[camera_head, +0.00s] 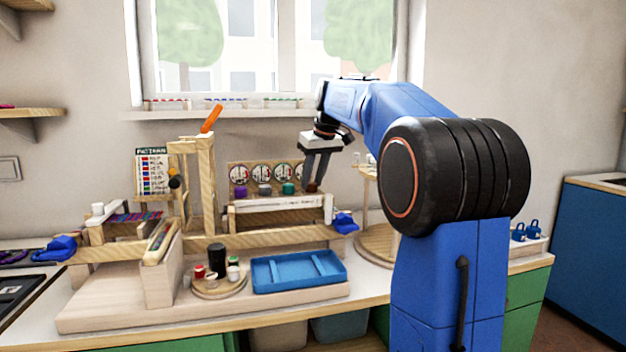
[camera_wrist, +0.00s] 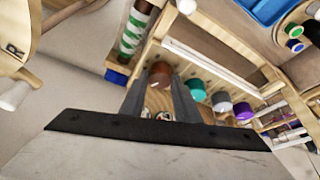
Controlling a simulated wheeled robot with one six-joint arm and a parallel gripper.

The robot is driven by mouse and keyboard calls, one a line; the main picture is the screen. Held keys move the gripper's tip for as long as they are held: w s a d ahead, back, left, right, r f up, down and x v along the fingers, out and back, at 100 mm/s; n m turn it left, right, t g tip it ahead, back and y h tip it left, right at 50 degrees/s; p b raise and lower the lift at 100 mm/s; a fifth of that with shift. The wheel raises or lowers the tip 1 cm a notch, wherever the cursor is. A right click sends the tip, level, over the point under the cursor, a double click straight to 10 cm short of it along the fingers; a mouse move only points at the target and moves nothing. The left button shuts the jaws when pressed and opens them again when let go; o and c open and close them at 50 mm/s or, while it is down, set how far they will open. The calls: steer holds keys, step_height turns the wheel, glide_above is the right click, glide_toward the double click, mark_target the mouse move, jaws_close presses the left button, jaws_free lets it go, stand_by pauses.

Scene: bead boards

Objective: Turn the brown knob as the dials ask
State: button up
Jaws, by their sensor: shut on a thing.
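The brown knob (camera_head: 313,187) is the rightmost in a row of knobs on a wooden panel below round dials (camera_head: 262,174). My gripper (camera_head: 316,180) reaches down to it from above. In the wrist view, my gripper (camera_wrist: 160,88) has one finger on each side of the brown knob (camera_wrist: 160,70) and is shut on it. The purple (camera_head: 241,192), grey (camera_head: 264,190) and green (camera_head: 288,188) knobs stand to its left. The dials' readings are too small to make out, and the rightmost dial is partly hidden by my gripper.
The wooden loom-like frame (camera_head: 206,185) with an orange handle (camera_head: 211,119) stands left of the panel. A blue tray (camera_head: 298,287) and a round board with small spools (camera_head: 218,290) lie in front. A blue clamp (camera_head: 345,222) sits close by on the right.

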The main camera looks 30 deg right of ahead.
steer(key=shift+a+m+h, duration=0.1)
steer(key=shift+m+h, duration=0.3)
steer(key=shift+m, duration=0.4)
steer(key=o, duration=1)
steer(key=shift+o, duration=0.2)
steer(key=v, duration=1.7)
steer(key=shift+r, duration=0.25)
